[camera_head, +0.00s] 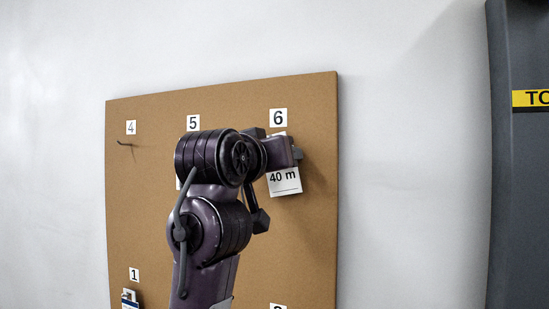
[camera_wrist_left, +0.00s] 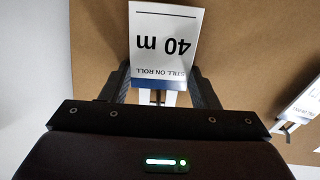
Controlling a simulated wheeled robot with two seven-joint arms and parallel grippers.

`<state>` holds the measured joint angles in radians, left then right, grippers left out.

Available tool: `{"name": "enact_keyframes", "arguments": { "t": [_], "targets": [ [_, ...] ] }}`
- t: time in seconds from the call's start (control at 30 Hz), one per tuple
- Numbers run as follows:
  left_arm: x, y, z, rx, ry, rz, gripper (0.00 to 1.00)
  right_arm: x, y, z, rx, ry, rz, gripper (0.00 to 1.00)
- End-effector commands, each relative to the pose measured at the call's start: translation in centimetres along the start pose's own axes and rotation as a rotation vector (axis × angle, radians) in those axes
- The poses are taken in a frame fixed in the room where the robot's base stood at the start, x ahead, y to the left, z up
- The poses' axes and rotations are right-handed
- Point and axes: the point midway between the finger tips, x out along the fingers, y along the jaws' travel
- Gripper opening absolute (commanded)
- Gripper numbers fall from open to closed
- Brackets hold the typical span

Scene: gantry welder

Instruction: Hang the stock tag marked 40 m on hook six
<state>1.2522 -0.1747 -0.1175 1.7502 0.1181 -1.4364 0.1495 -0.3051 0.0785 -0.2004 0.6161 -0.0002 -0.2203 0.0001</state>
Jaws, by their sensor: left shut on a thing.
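The white stock tag marked 40 m (camera_head: 285,182) is under the number 6 label (camera_head: 278,118) on the brown board. My left gripper (camera_head: 284,152) is shut on it. My right gripper is in neither view.
The board (camera_head: 310,240) stands against a white wall. Hook four (camera_head: 125,144) is bare. A tag (camera_head: 130,299) hangs under label 1. Another white tag (camera_wrist_left: 300,103) shows at the right of the wrist view. A dark grey column (camera_head: 520,200) stands at the far right.

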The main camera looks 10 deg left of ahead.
Motion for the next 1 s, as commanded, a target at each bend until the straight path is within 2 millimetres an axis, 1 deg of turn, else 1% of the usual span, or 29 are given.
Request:
{"name": "enact_keyframes", "arguments": {
  "t": [0.13,0.3,0.33,0.5,0.53,0.77,0.83,0.93,1.0],
  "targets": [
    [0.0,0.0,0.0,0.000,0.000,0.000,0.28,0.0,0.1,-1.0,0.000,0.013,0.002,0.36],
    [0.0,0.0,0.0,0.000,0.000,0.000,0.28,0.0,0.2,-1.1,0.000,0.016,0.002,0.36],
    [0.0,0.0,0.0,0.000,0.000,0.000,0.56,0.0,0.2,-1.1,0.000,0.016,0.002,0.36],
    [0.0,0.0,0.0,0.000,0.000,0.000,0.79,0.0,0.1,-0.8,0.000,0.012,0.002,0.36],
    [0.0,0.0,0.0,0.000,0.000,0.000,0.81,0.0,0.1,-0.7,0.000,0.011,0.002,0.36],
    [-0.1,0.0,0.0,0.000,0.000,0.000,0.81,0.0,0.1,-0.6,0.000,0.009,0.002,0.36],
    [-0.3,0.0,0.1,0.000,0.001,0.000,0.81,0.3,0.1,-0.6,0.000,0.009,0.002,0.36],
    [-1.4,-0.1,0.3,0.001,0.004,0.001,0.81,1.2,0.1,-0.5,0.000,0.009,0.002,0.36],
    [-2.6,-0.1,0.4,0.001,0.005,0.001,0.81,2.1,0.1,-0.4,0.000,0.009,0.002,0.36]
  ]
}}
